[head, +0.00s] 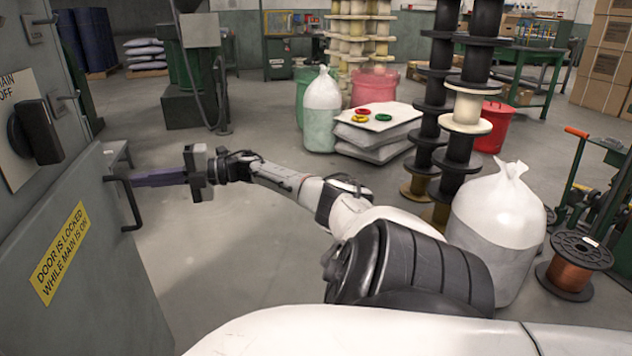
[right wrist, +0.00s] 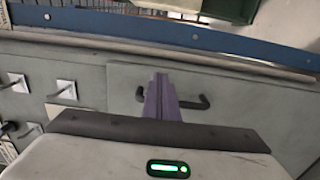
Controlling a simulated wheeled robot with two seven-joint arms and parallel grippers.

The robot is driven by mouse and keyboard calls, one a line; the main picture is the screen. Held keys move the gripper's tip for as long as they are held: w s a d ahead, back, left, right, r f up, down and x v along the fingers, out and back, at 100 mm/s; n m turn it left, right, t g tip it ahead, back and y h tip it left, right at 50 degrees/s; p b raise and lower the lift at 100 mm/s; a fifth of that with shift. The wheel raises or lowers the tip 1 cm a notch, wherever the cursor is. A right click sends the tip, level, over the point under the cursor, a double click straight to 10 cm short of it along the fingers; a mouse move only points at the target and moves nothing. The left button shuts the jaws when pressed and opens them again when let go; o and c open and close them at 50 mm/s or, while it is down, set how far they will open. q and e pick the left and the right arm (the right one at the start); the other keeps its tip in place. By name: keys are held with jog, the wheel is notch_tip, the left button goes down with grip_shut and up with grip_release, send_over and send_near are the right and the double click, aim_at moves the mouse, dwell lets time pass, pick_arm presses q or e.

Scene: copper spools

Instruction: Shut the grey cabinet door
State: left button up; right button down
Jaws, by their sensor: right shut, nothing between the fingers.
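The grey cabinet door (head: 95,285) stands at the left of the head view, with a yellow sign saying it is locked while main is on. Its top edge juts out past the cabinet front above it; how far it stands open is hard to tell. Its black bar handle (head: 129,208) shows near the door's right edge, and also in the right wrist view (right wrist: 201,103). My right gripper (head: 135,180) is shut and empty, its purple fingers pointing at the door beside the handle's upper end. I cannot tell whether they touch. My left gripper is out of view.
A black rotary switch (head: 36,132) sits on the cabinet above the door, beside a "MAIN OFF" label. Open floor (head: 235,245) lies right of the door. Sacks, black spool stacks and a copper spool (head: 573,268) stand farther right.

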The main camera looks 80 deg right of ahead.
jog(key=shift+s, duration=0.1)
dwell(0.3)
